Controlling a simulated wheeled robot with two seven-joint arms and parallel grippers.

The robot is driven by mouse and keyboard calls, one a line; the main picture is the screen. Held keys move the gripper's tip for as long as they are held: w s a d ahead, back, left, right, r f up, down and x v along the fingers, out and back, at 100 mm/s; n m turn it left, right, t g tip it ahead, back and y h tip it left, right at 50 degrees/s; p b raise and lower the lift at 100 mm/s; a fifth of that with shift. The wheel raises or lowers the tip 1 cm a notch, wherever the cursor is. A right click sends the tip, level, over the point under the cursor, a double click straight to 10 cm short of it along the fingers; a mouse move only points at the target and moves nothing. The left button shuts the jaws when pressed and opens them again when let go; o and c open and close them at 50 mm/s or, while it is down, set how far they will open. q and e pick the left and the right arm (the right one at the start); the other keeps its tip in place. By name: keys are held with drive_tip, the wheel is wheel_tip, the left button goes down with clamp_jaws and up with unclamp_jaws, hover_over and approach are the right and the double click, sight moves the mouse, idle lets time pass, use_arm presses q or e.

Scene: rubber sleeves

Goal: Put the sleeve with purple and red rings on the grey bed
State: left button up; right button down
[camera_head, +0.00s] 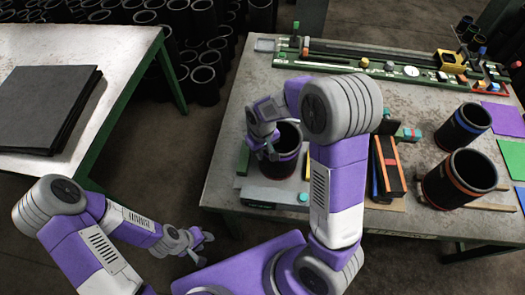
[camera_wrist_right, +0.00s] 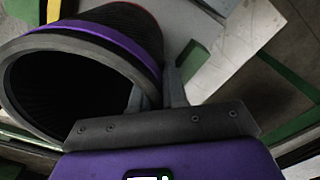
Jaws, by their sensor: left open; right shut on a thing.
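The dark sleeve with purple and red rings (camera_head: 287,163) stands upright at the table's left front, mouth up. My left gripper (camera_head: 203,248) is open and empty, low, left of the table's front edge.
A blue-ringed sleeve (camera_head: 463,127) and an orange-ringed sleeve (camera_head: 459,180) stand at the right. An orange and black block (camera_head: 389,167) lies beside my right arm. A long green rail fixture (camera_head: 385,68) runs along the back. Dark sheets (camera_head: 40,105) lie on the left table.

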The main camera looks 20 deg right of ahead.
drive_tip(key=c, duration=1.1)
unclamp_jaws()
drive_tip(key=shift+f, duration=0.1)
drive_tip(key=shift+c, duration=0.2)
wheel_tip(320, 180, up, 12)
drive_tip(key=shift+r+p, duration=0.2)
drive_tip(key=shift+p, duration=0.9)
